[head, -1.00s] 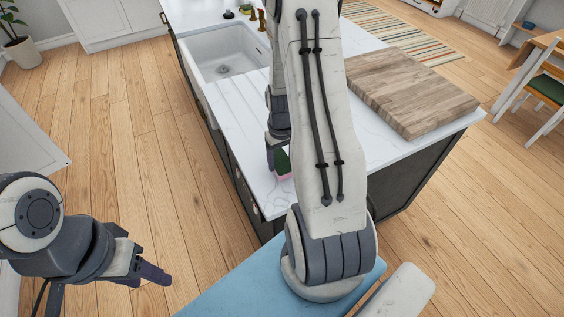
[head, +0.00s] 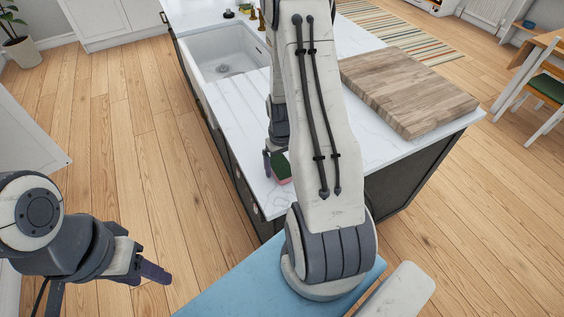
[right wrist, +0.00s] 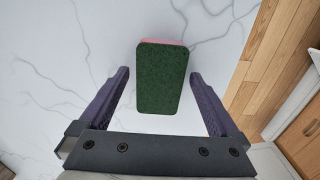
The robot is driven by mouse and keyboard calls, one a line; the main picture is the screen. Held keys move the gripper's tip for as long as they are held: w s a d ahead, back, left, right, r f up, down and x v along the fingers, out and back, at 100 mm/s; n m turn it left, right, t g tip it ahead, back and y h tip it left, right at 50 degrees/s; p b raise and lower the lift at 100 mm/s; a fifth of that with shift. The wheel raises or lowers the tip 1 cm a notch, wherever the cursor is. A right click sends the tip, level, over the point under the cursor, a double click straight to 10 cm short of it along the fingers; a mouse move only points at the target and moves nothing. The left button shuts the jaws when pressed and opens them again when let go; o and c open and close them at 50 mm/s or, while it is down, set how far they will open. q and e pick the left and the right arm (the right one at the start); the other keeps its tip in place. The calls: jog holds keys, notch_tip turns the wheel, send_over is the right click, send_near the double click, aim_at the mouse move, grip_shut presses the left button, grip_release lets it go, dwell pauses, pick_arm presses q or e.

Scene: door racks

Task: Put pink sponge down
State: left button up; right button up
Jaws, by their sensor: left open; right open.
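The pink sponge (head: 281,169) has a dark green scouring side. It rests on the white marble worktop near the edge, partly hidden by my right arm in the head view. In the right wrist view the sponge (right wrist: 162,78) shows its green face, with a pink strip at the far end. My right gripper (right wrist: 162,88) is open, with one finger on each side of the sponge and a gap at both sides. In the head view one finger of my right gripper (head: 268,163) shows beside the sponge. My left gripper (head: 153,273) is open and empty over the floor at lower left.
A white sink (head: 225,55) is set into the worktop (head: 238,120) at the back left. A wooden chopping board (head: 408,90) lies on the worktop's right. The worktop's left edge is close to the sponge, with wooden floor (head: 120,150) beyond.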

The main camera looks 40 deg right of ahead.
aim_at(282, 167)
jog(key=shift+r, duration=0.6)
notch_tip(282, 167, up, 11)
jog(key=b, duration=0.2)
jog(key=a+r+n, duration=0.2)
jog(key=a, duration=0.6)
jog(key=a+r+n, duration=0.2)
jog(key=a+r, duration=0.1)
jog(key=a, duration=0.6)
jog(key=s+a+r+n, duration=0.1)
jog(key=s+a+n, duration=0.2)
jog(key=s+a, duration=0.4)
jog(key=s+a+r+n+y, duration=0.1)
jog(key=s+a+r+n, duration=0.1)
jog(key=s+a, duration=0.4)
jog(key=s, duration=0.3)
jog(key=shift+a+r+n, duration=0.15)
jog(key=shift+a+n, duration=0.2)
jog(key=shift+n, duration=0.05)
